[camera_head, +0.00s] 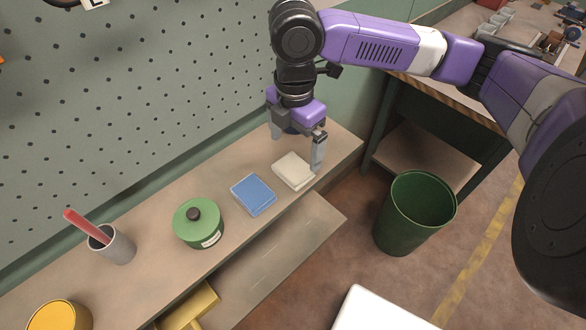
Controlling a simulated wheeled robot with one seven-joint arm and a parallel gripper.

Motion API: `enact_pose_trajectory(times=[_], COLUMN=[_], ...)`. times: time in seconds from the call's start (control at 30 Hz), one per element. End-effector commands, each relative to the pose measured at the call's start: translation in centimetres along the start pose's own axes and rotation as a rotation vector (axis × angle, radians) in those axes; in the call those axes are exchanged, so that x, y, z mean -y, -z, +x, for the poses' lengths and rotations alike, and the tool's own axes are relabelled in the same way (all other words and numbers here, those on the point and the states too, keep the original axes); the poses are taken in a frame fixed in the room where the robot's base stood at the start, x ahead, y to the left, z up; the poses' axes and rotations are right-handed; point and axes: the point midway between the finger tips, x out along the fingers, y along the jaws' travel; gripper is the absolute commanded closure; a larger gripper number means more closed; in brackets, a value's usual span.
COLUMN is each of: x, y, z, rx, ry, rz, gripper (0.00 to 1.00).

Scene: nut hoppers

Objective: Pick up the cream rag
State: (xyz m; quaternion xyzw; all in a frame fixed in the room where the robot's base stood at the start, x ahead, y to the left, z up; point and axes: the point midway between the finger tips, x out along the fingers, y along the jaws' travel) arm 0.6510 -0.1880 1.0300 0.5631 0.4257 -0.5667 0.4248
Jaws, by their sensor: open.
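The cream rag (291,170) is a folded, pale square lying flat on the wooden shelf, near its right end. My gripper (298,152) points down at the rag from above and behind. Its jaws are open, with one finger at the rag's right edge and the other farther back to the left. I cannot tell whether the near finger touches the rag. Nothing shows between the fingers above the rag.
A blue folded cloth (253,194) lies just left of the rag. A green lidded tin (198,223), a grey cup (114,247) with a red stick, and a yellow-topped tin (60,316) stand farther left. A green bin (408,222) stands on the floor. A pegboard (130,100) rises behind the shelf.

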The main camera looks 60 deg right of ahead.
Motion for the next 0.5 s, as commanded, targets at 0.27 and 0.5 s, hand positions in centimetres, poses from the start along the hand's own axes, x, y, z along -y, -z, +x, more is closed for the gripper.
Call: enact_pose_trajectory(times=[0.27, 0.5], x=[-0.1, -0.3], y=[0.1, 0.1], z=[2.8, 6.1], rx=[-0.003, -0.003], ry=[0.000, -0.002], rz=[0.001, 0.001], gripper=[0.00, 0.00])
